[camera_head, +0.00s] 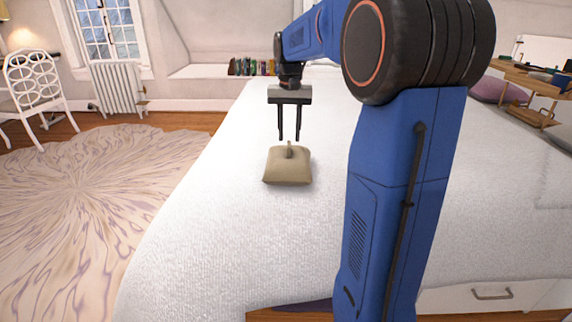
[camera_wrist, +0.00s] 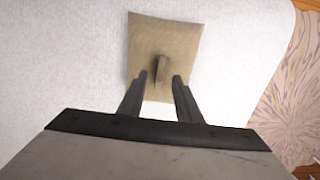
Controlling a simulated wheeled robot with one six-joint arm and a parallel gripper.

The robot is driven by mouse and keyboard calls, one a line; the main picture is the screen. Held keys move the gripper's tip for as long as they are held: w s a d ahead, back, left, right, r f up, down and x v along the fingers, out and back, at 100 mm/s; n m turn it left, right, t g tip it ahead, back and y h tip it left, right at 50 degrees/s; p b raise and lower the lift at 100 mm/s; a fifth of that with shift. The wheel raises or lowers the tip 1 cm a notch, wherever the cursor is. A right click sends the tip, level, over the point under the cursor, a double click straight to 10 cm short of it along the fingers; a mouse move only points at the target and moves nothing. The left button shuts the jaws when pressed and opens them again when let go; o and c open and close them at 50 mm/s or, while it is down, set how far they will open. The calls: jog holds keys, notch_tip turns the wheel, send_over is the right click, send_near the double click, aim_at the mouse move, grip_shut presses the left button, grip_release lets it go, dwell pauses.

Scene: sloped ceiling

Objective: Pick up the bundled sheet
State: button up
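A tan bundled sheet (camera_head: 288,168) with a small upright knot on top lies on the white bed (camera_head: 230,235). My gripper (camera_head: 289,138) hangs just above it, pointing down. Its two dark fingers are apart with nothing between them in the head view. In the wrist view, the bundled sheet (camera_wrist: 150,38) lies beyond the fingertips, and its knot shows between and past the tips of my gripper (camera_wrist: 161,80). Part of the sheet's near side is hidden by the fingers. I cannot tell whether the fingers touch it.
A round patterned rug (camera_head: 85,200) covers the floor at left. A white chair (camera_head: 38,90) and a radiator (camera_head: 118,88) stand behind it. A row of books (camera_head: 252,67) stands on the ledge behind the bed. The bed around the sheet is clear.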

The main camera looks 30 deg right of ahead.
aim_at(289, 142)
jog(key=shift+f, duration=1.9)
jog(key=shift+c, duration=0.7)
grip_shut()
